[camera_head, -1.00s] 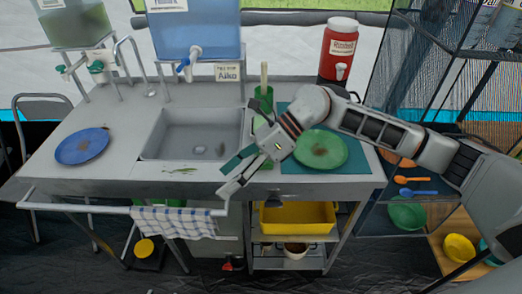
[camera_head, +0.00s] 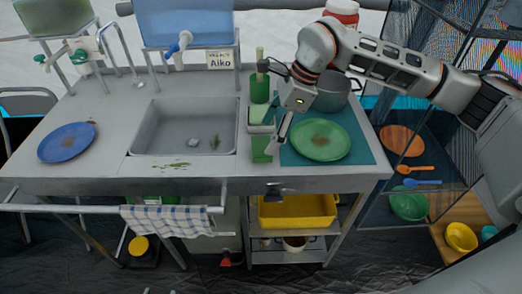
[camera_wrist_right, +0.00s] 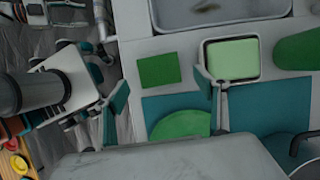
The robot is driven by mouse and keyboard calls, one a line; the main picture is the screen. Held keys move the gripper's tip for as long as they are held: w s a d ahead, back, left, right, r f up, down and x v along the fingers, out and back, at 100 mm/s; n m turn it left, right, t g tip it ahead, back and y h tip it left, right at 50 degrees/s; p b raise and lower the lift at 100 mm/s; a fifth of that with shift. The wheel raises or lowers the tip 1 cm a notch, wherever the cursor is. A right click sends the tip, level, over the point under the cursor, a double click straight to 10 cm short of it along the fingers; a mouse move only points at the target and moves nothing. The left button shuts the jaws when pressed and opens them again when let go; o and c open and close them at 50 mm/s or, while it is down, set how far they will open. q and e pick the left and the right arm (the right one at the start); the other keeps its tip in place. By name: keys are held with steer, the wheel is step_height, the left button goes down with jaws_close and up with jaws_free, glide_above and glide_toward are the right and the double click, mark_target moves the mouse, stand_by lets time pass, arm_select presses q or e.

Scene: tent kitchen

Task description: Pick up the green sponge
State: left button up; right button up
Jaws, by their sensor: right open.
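A flat green rectangular pad, which looks like the green sponge (camera_head: 262,149), lies on the counter between the sink and the teal mat. It also shows in the right wrist view (camera_wrist_right: 160,70). Beside it, a white-rimmed dish (camera_wrist_right: 204,58) holds a lighter green block (camera_wrist_right: 234,58); I cannot tell for sure which of the two greens is the sponge. My right gripper (camera_head: 272,132) is open and empty above this spot, partly hiding both. In the wrist view its fingers (camera_wrist_right: 163,92) stand wide apart, the pad between them in the picture. My left gripper is not in view.
The sink (camera_head: 185,127) is left of the pad. A green plate (camera_head: 320,140) lies on the teal mat (camera_head: 362,152) to the right. A green container (camera_head: 260,90) with a brush and a grey pot (camera_head: 333,94) stand behind. A blue plate (camera_head: 67,143) is far left.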

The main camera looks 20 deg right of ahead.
mark_target(262, 145)
steer(key=b+x, duration=0.1)
steer(key=x, duration=0.2)
steer(key=shift+s+a+f, duration=0.1)
steer(key=shift+a+f, duration=0.05)
steer(key=shift+f, duration=0.05)
steer(key=shift+a+f+b, duration=0.15)
steer(key=shift+f+b, duration=0.1)
steer(key=shift+b, duration=0.2)
steer(key=shift+r, duration=0.25)
steer(key=shift+c, duration=0.5)
steer(key=c, duration=0.8)
steer(key=shift+r, duration=0.4)
arm_select(q)
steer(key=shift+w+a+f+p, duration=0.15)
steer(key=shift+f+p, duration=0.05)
steer(key=shift+p, duration=0.8)
arm_select(e)
step_height(262, 145, up, 19)
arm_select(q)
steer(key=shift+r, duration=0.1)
